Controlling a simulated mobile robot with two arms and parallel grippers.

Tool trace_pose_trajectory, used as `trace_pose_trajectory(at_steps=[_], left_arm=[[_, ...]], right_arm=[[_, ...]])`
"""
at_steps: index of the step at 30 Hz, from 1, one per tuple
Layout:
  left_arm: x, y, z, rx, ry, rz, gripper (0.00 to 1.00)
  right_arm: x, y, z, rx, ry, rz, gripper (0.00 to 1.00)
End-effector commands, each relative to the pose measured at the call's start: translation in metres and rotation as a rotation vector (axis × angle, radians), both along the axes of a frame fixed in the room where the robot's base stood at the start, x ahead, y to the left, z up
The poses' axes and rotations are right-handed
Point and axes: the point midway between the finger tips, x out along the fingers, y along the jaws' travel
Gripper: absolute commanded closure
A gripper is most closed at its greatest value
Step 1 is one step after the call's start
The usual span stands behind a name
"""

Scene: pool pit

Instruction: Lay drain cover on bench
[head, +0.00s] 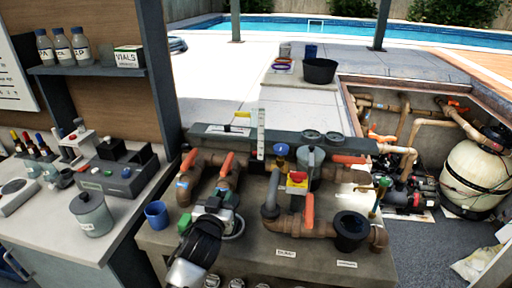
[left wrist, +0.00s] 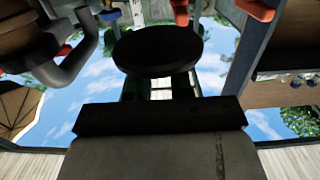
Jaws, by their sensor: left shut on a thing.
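My left gripper (head: 222,212) is at the front left part of the grey pipe bench (head: 265,262), beside the orange-handled valves. In the left wrist view a dark round disc, which I take to be the drain cover (left wrist: 158,50), is at the end of my left gripper, with open sky behind it. My left gripper is shut on it. In the head view the cover is mostly hidden by my gripper and wrist, and its outline is hard to make out. I cannot tell whether it touches the bench. My right gripper is not in view.
A blue cup (head: 156,214) stands on the pipe bench left of my gripper. Brown pipes (head: 310,231) and a black open pot (head: 352,229) fill its right part. A side counter (head: 45,230) holds a grey lidded pot (head: 91,214). The bench's front left top is partly clear.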

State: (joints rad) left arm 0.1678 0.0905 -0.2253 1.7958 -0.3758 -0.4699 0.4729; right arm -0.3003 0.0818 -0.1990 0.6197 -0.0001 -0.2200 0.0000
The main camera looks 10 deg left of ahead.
Motion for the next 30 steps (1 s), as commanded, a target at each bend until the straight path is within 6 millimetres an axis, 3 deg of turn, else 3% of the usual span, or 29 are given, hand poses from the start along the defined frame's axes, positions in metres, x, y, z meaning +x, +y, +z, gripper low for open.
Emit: trace_pose_trajectory(at_steps=[4,7,13,18,21,25,30], left_arm=[[-0.013,-0.001,-0.005,-0.003,0.003,-0.003,1.00],[-0.037,-0.002,-0.014,-0.010,0.005,-0.006,1.00],[-0.108,0.002,-0.027,-0.019,0.006,-0.001,1.00],[-0.164,0.009,-0.025,-0.015,0.004,0.014,1.00],[-0.187,0.013,-0.020,-0.010,0.001,0.023,1.00],[-0.206,0.016,-0.015,-0.003,0.000,0.031,1.00],[-0.214,0.018,-0.012,-0.001,-0.002,0.035,1.00]], right_arm=[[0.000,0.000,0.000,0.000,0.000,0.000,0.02],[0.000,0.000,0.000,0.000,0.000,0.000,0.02],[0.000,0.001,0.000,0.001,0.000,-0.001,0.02],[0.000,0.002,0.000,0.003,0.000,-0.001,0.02],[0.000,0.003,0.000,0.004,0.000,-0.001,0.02],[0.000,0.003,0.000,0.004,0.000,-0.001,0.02],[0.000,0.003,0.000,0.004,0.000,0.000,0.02]])
